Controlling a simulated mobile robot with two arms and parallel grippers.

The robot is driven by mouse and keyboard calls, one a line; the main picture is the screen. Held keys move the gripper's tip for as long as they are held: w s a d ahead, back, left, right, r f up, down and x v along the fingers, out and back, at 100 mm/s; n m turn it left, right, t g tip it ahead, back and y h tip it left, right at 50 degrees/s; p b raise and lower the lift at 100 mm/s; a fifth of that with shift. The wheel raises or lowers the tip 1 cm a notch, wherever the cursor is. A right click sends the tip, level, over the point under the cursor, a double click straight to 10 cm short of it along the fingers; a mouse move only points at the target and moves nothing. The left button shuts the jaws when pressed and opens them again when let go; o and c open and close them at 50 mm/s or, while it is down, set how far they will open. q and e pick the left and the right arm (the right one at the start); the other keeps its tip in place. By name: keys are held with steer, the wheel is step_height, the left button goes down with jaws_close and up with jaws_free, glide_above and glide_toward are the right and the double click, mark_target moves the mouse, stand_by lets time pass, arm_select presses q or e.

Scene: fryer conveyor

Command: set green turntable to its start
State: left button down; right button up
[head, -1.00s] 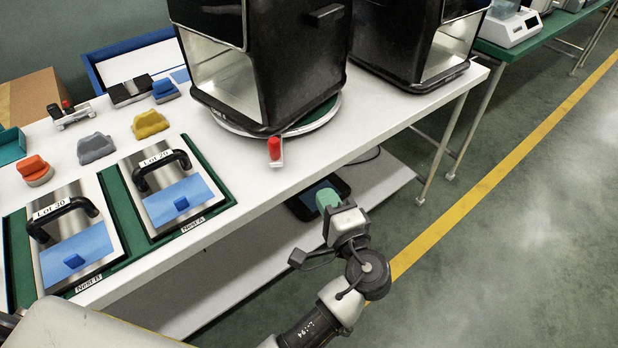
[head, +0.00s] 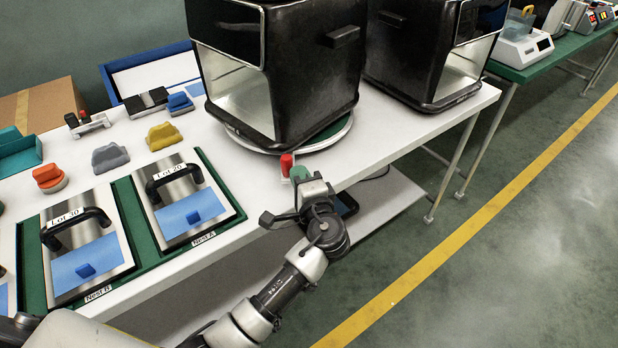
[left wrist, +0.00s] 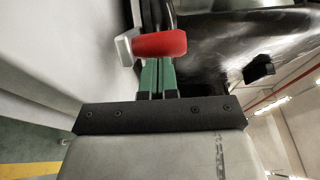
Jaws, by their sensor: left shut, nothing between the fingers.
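The green turntable (head: 331,130) with a pale rim lies under the black fryer (head: 300,80) on the white table; most of its top is hidden by the fryer. A red-tipped knob (head: 286,163) on a small white base stands at the turntable's front edge. The red knob (left wrist: 160,43) also shows large in the left wrist view. My left gripper (head: 300,174), with green fingers, is at the table's front edge, right beside the knob. Its fingers (left wrist: 157,78) are together and empty, pointing at the knob; I cannot tell whether they touch it. My right gripper is not in view.
Two lidded plates, Lot 30 (head: 85,255) and Lot 20 (head: 185,205), lie in green nests at the left. Grey (head: 110,157), yellow (head: 163,136) and orange (head: 48,177) blocks sit behind them. A second black fryer (head: 425,55) stands to the right.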

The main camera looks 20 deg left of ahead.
arm_select(q)
steer(key=a, duration=0.2)
steer(key=s+a+m+h+p, duration=0.1)
steer(key=a, duration=0.1)
steer(key=s+a+t+h+p, duration=0.1)
steer(key=a, duration=0.2)
steer(key=shift+s, duration=0.1)
steer(key=shift+d, duration=0.15)
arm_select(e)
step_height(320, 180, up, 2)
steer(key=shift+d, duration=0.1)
